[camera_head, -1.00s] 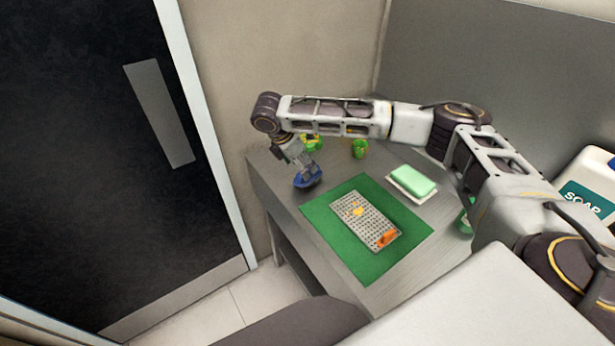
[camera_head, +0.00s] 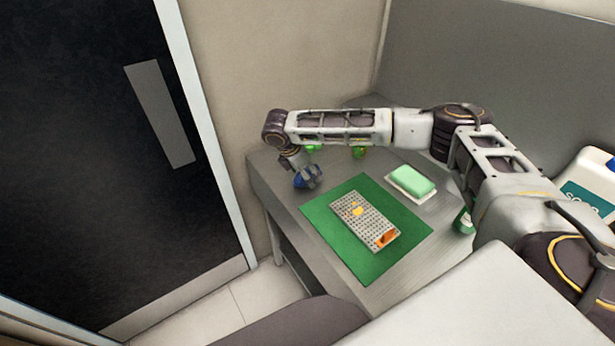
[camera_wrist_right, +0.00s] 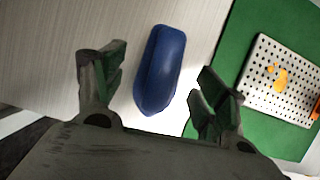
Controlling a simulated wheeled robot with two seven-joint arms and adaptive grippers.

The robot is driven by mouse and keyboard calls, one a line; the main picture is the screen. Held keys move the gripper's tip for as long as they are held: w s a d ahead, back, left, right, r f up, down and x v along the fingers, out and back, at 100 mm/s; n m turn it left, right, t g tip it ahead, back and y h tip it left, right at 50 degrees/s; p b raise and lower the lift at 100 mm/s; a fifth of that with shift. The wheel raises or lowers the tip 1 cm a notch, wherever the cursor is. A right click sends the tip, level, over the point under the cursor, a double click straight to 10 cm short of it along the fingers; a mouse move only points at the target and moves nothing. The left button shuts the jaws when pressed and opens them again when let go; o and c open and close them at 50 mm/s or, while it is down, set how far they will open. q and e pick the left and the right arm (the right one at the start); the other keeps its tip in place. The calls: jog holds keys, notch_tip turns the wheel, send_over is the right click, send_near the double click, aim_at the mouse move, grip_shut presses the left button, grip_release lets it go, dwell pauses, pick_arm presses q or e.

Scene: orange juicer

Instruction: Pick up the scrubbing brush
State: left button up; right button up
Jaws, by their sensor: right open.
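The scrubbing brush, with a blue back, (camera_head: 303,181) lies on the grey metal table left of the green mat. In the right wrist view the brush (camera_wrist_right: 160,70) is a long blue shape between and ahead of the two fingers. My right gripper (camera_head: 308,176) is directly over the brush and partly covers it in the head view. In the wrist view the right gripper (camera_wrist_right: 158,95) is open, with one finger on each side of the brush's near end. No grip on the brush shows. My left gripper is not in view.
A green mat (camera_head: 318,217) carries a perforated grey tray (camera_head: 372,212) with orange bits. A green sponge (camera_head: 411,180) rests on a white dish (camera_head: 405,192). Green items at the back are partly behind my arm. A soap bottle (camera_head: 586,190) stands far right.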

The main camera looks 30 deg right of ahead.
jog(key=c, duration=1.2)
jog(key=shift+r, duration=0.15)
jog(key=shift+r, duration=4.9)
jog(key=o, duration=0.5)
jog(key=c, duration=0.3)
